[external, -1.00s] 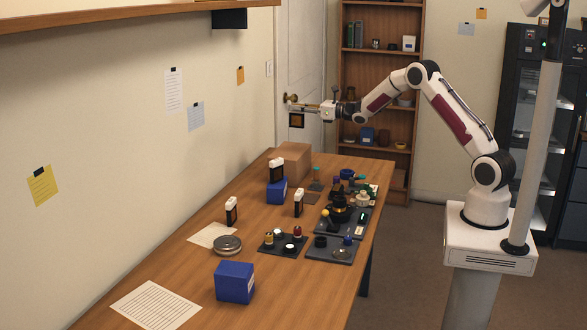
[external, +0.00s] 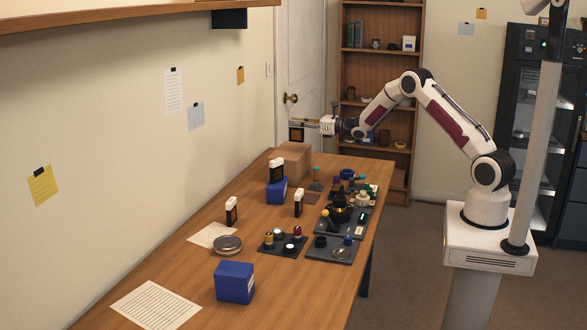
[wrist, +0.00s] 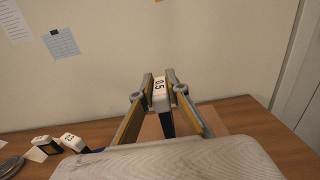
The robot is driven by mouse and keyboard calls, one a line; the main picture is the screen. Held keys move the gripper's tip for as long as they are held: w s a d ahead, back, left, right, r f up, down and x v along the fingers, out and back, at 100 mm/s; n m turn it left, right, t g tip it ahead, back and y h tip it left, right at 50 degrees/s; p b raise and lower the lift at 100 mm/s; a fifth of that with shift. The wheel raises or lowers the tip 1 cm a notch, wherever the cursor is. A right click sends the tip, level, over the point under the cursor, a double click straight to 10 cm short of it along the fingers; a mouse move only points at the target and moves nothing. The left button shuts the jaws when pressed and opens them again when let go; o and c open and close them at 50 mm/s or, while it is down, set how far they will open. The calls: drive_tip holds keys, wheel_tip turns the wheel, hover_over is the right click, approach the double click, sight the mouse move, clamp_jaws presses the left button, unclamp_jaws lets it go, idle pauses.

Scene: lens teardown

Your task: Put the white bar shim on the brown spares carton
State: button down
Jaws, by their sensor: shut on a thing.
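My gripper (external: 304,123) is shut on the white bar shim, whose white top (wrist: 160,95) marked "0.5" shows between the fingertips in the wrist view. A dark lower part (wrist: 167,124) hangs below the white top. In the external view the dark part (external: 297,134) hangs under the fingers. The brown spares carton (external: 296,158) stands at the far end of the table. Its paler top (wrist: 238,123) shows partly behind the fingers in the wrist view. The shim is above the carton, and a small gap seems to remain.
A blue box (external: 277,190) with a white-topped block (external: 276,170) on it stands in front of the carton. Two similar white-topped blocks (external: 231,211) (external: 298,203) stand nearer. Dark trays of lens parts (external: 331,250) line the right side. The wall is close on the left.

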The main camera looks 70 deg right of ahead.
sight(297, 130)
drive_tip(key=shift+f, duration=1.85)
drive_tip(key=shift+f, duration=0.2)
drive_tip(key=c, duration=2)
unclamp_jaws()
drive_tip(key=shift+r, duration=0.2)
drive_tip(key=shift+s, duration=6)
